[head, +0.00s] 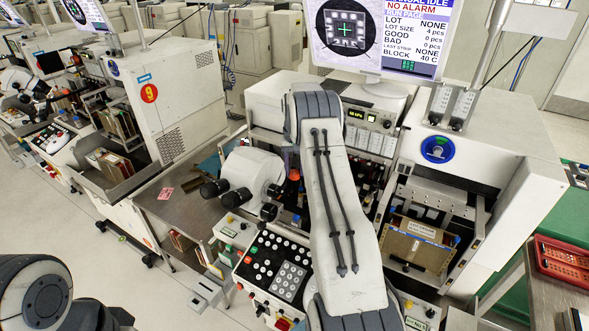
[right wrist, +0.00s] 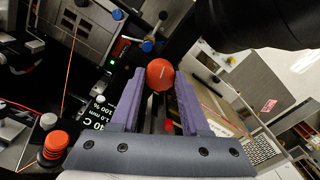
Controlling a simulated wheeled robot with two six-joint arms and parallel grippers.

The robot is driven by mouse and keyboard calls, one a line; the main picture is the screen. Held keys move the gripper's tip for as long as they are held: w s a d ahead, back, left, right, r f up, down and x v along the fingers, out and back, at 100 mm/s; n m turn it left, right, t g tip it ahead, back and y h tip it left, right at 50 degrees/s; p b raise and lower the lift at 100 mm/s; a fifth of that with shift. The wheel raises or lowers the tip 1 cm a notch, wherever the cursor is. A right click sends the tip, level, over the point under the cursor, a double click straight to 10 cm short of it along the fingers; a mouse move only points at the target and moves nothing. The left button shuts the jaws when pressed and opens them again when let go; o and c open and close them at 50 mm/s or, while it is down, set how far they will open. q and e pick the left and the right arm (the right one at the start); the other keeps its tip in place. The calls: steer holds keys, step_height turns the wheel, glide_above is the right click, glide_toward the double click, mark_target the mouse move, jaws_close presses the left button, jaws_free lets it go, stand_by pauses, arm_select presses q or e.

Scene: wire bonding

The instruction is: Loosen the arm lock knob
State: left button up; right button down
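The orange-red round knob (right wrist: 160,74) with a thin pale mark shows in the right wrist view. My right gripper (right wrist: 161,82) has its two purple fingers apart, one on each side of the knob near their tips. Any gap between fingers and knob is too small to judge, and I see no clear grip. In the head view my right arm reaches over the bonding machine, and its links hide most of the gripper and the knob. My left gripper is out of view; only part of my left arm shows at the bottom left.
A white microscope head (head: 252,170) and a keypad panel (head: 275,268) are left of my right arm. A monitor (head: 388,38) stands behind. A red tray (head: 562,262) lies at the right.

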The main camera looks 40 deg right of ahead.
mark_target(294, 172)
steer(key=shift+n, duration=0.6)
steer(key=shift+n+b, duration=0.4)
steer(key=shift+n, duration=0.6)
steer(key=shift+c, duration=1.9)
jaws_free()
steer(key=shift+r, duration=0.2)
step_height(294, 172, up, 10)
steer(key=b, duration=0.3)
steer(key=shift+r, duration=0.1)
